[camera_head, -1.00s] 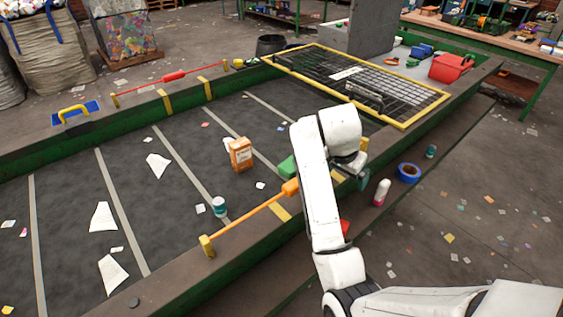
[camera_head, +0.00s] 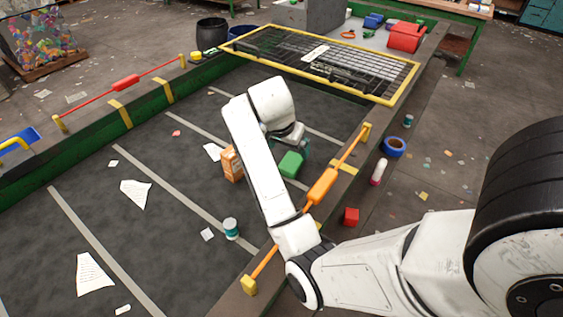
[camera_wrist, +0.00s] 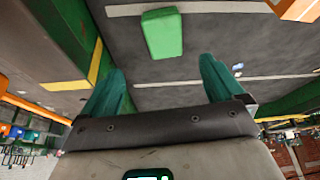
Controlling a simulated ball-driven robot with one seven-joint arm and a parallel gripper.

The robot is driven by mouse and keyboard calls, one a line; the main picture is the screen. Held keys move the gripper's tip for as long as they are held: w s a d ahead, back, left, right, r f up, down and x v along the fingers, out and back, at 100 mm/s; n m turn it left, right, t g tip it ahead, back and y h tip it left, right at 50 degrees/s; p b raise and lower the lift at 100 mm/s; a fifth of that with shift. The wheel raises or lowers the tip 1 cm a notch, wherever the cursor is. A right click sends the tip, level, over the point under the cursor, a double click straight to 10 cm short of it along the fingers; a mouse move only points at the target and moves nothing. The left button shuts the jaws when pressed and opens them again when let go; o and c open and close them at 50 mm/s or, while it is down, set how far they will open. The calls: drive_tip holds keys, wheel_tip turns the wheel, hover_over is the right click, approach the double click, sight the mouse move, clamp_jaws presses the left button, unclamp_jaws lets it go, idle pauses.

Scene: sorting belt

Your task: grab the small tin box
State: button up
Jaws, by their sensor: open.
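The small tin box is most likely the green box (camera_head: 291,164), a rounded block lying on the dark belt near its right edge. In the wrist view the green box (camera_wrist: 162,33) lies beyond my fingertips, roughly centred between them and apart from them. My gripper (camera_wrist: 160,78) is open and empty, its two teal fingers spread. In the head view my wrist hangs over the belt just behind the green box, and my arm hides much of the gripper.
An orange carton (camera_head: 232,164) stands left of the green box, partly behind my arm. A teal-and-white can (camera_head: 231,228) stands nearer on the belt. An orange bar (camera_head: 322,187) runs along the belt's right edge. A yellow-framed mesh (camera_head: 325,60) covers the far end. Paper scraps lie about.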

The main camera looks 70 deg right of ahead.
hover_over(291, 161)
drive_tip(key=a, duration=0.3)
drive_tip(key=f, duration=0.4)
drive_tip(key=shift+s+d+f, duration=0.1)
drive_tip(key=shift+s+f, duration=0.2)
drive_tip(key=shift+f, duration=0.05)
drive_tip(key=shift+w+p+x, duration=0.2)
drive_tip(key=shift+p+x, duration=0.15)
drive_tip(key=shift+x, duration=1)
drive_tip(key=shift+w+p+x, duration=0.2)
drive_tip(key=shift+p+x, duration=0.15)
drive_tip(key=shift+x, duration=0.95)
drive_tip(key=c, duration=1.2)
drive_tip(key=shift+o, duration=0.2)
